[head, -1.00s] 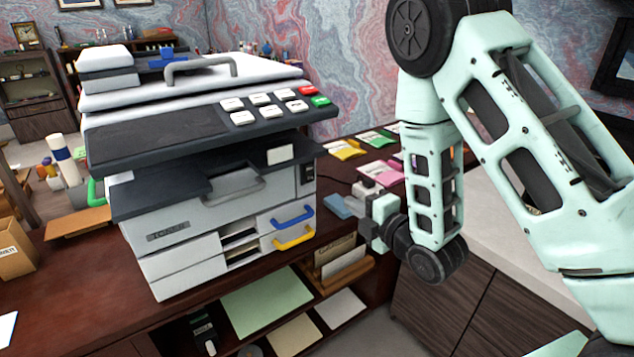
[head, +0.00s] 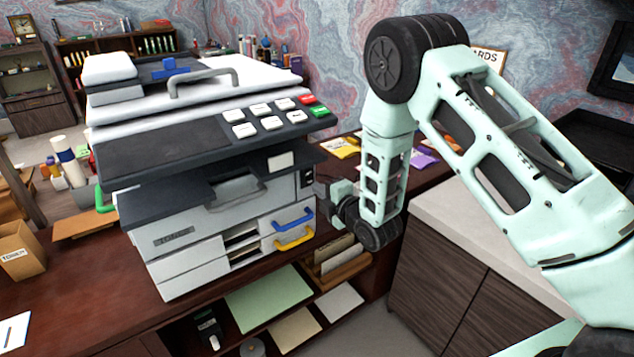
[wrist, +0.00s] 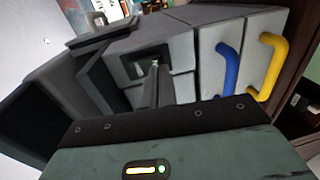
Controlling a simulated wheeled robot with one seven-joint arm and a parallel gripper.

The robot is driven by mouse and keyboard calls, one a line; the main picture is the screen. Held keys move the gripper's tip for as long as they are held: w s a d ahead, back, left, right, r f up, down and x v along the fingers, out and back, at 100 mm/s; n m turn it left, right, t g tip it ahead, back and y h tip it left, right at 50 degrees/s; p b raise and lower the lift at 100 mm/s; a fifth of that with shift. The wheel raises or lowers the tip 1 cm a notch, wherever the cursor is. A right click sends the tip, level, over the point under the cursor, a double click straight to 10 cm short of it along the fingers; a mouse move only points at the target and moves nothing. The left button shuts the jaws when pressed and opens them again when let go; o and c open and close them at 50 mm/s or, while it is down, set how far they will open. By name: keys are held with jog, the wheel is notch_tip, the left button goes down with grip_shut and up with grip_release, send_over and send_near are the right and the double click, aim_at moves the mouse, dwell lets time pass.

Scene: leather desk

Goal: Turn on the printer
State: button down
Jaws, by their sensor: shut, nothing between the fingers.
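The printer (head: 205,205) is a large white and grey machine on the dark wooden desk, with a dark control panel (head: 165,145) of white, red and green buttons. A small dark switch plate (head: 307,178) sits at the right end of its front. My gripper (head: 318,188) is shut and empty, close to this right front corner. In the wrist view my gripper fingers (wrist: 154,75) point at a dark recess (wrist: 150,57) in the printer's light front. I cannot tell whether they touch it, and the switch's state is unclear.
A blue drawer handle (head: 293,219) and a yellow one (head: 295,239) stick out below my gripper. Coloured packets (head: 345,148) lie behind my arm. A wooden file holder (head: 340,262) stands below right. A white-topped cabinet (head: 470,225) stands at right.

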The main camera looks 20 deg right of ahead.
jog(key=shift+w+a+f, duration=0.1)
jog(key=shift+w+a, duration=0.15)
jog(key=shift+w, duration=0.45)
jog(key=shift+w+b, duration=0.15)
jog(key=shift+b, duration=0.55)
jog(key=shift+f, duration=0.1)
